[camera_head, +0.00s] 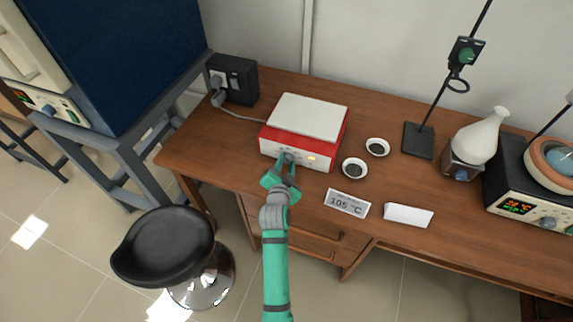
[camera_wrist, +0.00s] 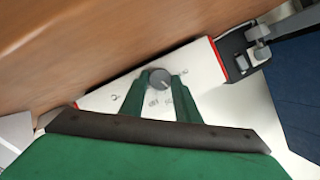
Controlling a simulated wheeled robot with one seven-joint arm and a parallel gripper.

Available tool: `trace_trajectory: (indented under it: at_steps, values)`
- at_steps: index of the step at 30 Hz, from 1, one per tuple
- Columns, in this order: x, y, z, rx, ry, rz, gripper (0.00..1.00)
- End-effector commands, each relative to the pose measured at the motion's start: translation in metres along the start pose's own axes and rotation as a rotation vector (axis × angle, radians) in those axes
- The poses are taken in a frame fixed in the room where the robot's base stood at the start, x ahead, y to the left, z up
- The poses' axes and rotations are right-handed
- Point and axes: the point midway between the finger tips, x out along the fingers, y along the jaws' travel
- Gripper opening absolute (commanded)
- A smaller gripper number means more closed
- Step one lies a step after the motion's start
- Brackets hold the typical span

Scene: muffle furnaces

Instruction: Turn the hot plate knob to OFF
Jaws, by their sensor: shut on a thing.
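The hot plate (camera_head: 305,121) is a red box with a white top, near the back left of the wooden table. Its white front panel carries an orange light and a knob. In the wrist view the round grey knob (camera_wrist: 159,79) sits on the white panel (camera_wrist: 205,68) between the two green fingers of my gripper (camera_wrist: 159,84). The fingers are shut on the knob from both sides. In the head view my gripper (camera_head: 285,165) reaches the hot plate's front, and the knob is mostly hidden there. The panel's small marks are too blurred to tell the setting.
Two small dark-filled dishes (camera_head: 377,147) (camera_head: 355,168) stand right of the hot plate. A black socket box (camera_head: 233,79) stands behind left. A stool (camera_head: 165,248) is on the floor at left.

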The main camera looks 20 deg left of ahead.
Motion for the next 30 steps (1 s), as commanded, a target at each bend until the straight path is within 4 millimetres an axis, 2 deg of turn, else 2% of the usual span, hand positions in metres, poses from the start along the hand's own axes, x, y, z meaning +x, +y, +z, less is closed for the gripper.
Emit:
trace_trajectory:
  at_steps: [21,30]
  values:
    - [0.0008,-0.0062,0.0010,-0.624,0.001,0.260,0.07]
    - [0.0015,-0.0068,0.0023,-0.823,0.001,0.344,0.07]
